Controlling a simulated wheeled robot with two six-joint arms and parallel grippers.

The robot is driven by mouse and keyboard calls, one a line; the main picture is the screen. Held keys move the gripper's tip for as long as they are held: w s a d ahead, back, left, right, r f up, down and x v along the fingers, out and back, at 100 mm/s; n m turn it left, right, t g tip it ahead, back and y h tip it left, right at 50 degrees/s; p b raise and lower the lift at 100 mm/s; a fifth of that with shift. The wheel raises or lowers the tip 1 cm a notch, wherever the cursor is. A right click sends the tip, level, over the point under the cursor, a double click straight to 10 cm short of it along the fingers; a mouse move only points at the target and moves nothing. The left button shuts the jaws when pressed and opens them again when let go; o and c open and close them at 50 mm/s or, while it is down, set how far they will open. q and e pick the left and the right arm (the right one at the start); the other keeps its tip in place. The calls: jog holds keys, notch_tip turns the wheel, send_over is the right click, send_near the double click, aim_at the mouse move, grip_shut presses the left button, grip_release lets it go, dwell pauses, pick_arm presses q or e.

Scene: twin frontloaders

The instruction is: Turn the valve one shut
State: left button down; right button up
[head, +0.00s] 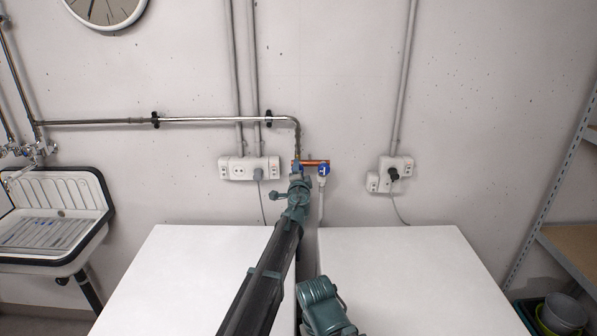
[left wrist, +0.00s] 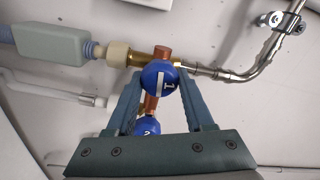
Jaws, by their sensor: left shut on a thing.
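Valve one is a round blue knob marked 1 (left wrist: 160,78), on a brass and copper fitting. In the left wrist view it sits between the two fingers of my left gripper (left wrist: 164,92), which is shut on it. A white stripe crosses the knob's face. In the head view my left gripper (head: 298,177) is at the wall fitting and mostly hides valve one. A second blue knob marked 2 (left wrist: 148,127) is partly hidden by the gripper body; in the head view it (head: 324,169) is just right of the gripper.
Two white machine tops (head: 400,265) stand side by side below, with a narrow gap. Socket boxes (head: 249,168) flank the valves. A steel pipe (head: 220,119) runs left along the wall. A sink (head: 55,225) is at left, and shelving (head: 570,240) with tubs at right.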

pick_arm(q)
jog(key=shift+m, duration=0.6)
jog(key=shift+c, duration=1.4)
grip_release()
jog(key=shift+s, duration=0.1)
jog(key=s, duration=1.3)
jog(key=shift+s, duration=0.35)
